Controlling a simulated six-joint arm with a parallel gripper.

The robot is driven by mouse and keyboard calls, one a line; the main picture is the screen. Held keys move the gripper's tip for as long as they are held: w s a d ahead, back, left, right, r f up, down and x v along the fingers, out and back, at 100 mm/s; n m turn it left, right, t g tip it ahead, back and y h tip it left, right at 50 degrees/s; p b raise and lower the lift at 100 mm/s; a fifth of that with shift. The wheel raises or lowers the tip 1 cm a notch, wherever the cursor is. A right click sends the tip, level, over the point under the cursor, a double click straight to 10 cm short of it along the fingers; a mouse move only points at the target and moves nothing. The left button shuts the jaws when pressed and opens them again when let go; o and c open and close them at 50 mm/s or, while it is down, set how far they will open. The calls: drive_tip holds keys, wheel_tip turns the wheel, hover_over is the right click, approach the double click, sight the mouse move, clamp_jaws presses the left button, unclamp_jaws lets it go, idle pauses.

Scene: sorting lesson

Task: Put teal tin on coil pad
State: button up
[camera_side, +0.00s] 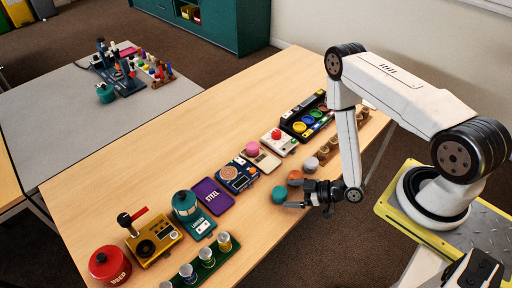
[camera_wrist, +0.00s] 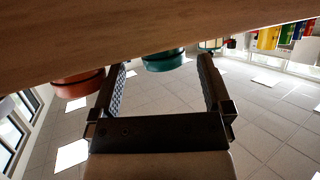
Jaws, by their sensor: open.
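The teal tin (camera_side: 279,194) stands on the wooden table near its front edge, at the end of a short row of round tins. My gripper (camera_side: 291,196) is open, low at the table edge, with its fingers pointing toward the teal tin. In the wrist view the teal tin (camera_wrist: 163,62) shows between the two fingertips, at or just beyond them; I cannot tell whether they touch it. The coil pad (camera_side: 238,176), dark blue with a copper round coil, lies behind and left of the tin. Its top looks free.
An orange tin (camera_side: 295,176) stands close beside the teal tin and shows left of my fingers in the wrist view (camera_wrist: 78,85). A purple STEEL pad (camera_side: 211,196) and a cream pad with a pink knob (camera_side: 254,149) flank the coil pad.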

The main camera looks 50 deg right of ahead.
drive_tip(key=shift+v, duration=2.35)
drive_tip(key=shift+d, duration=0.1)
drive_tip(key=shift+w, duration=0.1)
